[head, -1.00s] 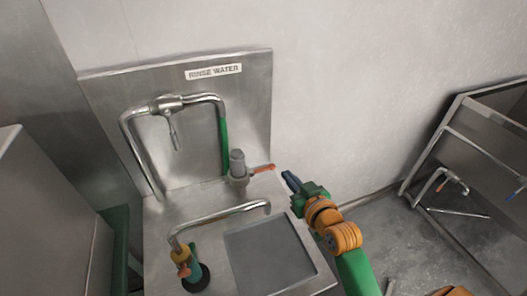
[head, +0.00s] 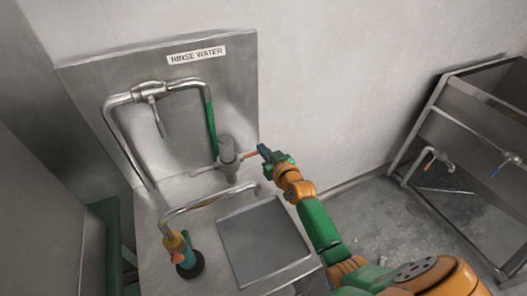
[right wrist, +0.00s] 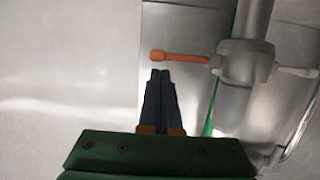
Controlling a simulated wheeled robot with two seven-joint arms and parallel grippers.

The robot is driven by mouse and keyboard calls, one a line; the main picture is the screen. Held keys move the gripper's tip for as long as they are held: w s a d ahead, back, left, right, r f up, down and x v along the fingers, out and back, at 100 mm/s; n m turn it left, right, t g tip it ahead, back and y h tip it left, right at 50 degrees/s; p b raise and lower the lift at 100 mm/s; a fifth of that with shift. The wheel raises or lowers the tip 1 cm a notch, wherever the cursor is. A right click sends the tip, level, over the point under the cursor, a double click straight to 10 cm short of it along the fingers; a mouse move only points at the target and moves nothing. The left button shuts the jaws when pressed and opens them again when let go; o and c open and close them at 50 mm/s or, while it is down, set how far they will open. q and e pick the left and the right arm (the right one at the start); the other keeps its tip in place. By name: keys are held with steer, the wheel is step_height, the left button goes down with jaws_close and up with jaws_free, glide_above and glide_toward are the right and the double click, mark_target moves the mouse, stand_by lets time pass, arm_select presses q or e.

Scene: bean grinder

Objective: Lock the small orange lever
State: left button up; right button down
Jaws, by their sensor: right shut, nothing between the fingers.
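The small orange lever (head: 250,154) sticks out to the right from the grey valve body (head: 227,152) beside the sink. In the right wrist view the lever (right wrist: 178,57) lies level, pointing left from the grey valve (right wrist: 243,62). My right gripper (head: 264,151) is shut and empty, with its tips at the lever's outer end in the head view. In the right wrist view the shut fingertips (right wrist: 160,72) are just below the lever; whether they touch it I cannot tell. My left gripper is not in view.
The steel sink counter with a recessed basin (head: 262,240) lies below the valve. A curved spout (head: 205,200) and a tall pipe tap (head: 150,92) stand to its left. A steel rack (head: 470,150) stands at the far right.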

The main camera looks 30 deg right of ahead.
steer(key=shift+w+f, duration=0.15)
steer(key=shift+d+f+m+y+b, duration=0.15)
steer(key=shift+f+m+y+b, duration=0.15)
steer(key=shift+f+m+b, duration=0.25)
stand_by(0.4)
steer(key=shift+d+f+m+b, duration=0.15)
steer(key=shift+f+m+b, duration=0.45)
steer(key=shift+b, duration=0.4)
steer(key=f+m+b, duration=0.1)
steer(key=m+b, duration=0.1)
steer(key=f+m+y+b, duration=0.1)
steer(key=m+b, duration=0.1)
steer(key=b, duration=0.1)
steer(key=f+m+y+b, duration=0.1)
steer(key=m+b, duration=0.1)
steer(key=shift+a+f+t+b, duration=0.25)
steer(key=shift+f+t+b, duration=0.1)
steer(key=shift+t+b, duration=0.05)
steer(key=shift+a+f+m+y+b, duration=0.1)
steer(key=shift+f+m+y+b, duration=0.1)
steer(key=shift+m+y+b, duration=0.4)
steer(key=shift+a+f+m+t+b, duration=0.1)
steer(key=shift+a+m+t+b, duration=0.15)
steer(key=shift+m+b, duration=0.35)
